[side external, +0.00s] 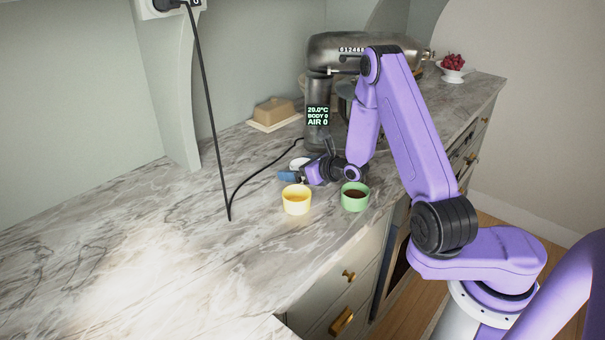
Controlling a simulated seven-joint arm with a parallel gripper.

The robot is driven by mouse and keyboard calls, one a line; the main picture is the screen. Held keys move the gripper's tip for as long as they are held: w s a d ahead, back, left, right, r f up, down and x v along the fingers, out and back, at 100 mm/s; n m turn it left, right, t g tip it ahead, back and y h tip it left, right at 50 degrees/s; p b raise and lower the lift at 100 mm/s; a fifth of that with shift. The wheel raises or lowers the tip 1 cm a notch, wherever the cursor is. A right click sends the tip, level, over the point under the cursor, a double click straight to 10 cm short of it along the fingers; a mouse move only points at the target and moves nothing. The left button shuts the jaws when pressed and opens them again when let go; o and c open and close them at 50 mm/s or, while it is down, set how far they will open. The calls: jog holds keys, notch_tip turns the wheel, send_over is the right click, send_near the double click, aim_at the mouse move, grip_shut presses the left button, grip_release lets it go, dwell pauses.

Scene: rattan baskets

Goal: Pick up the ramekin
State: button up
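A yellow ramekin (296,206) with pale yellow contents stands upright on the marble counter. A green ramekin (354,205) with dark brown contents stands to its right. A small white round dish (299,161) shows behind my gripper, partly hidden. My gripper (287,176) is low over the counter, pointing left, its blue fingertip just behind and above the yellow ramekin in the picture. I cannot tell whether it touches anything or how far its fingers are apart.
A grey stand mixer (364,49) with a lit display stands behind my arm. A butter dish (273,113) is at the back left. A white bowl of red fruit (452,69) is at the far right. A black cord (209,104) hangs to the counter, whose left part is clear.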

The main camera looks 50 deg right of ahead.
jog(key=c, duration=0.8)
jog(key=shift+r, duration=0.1)
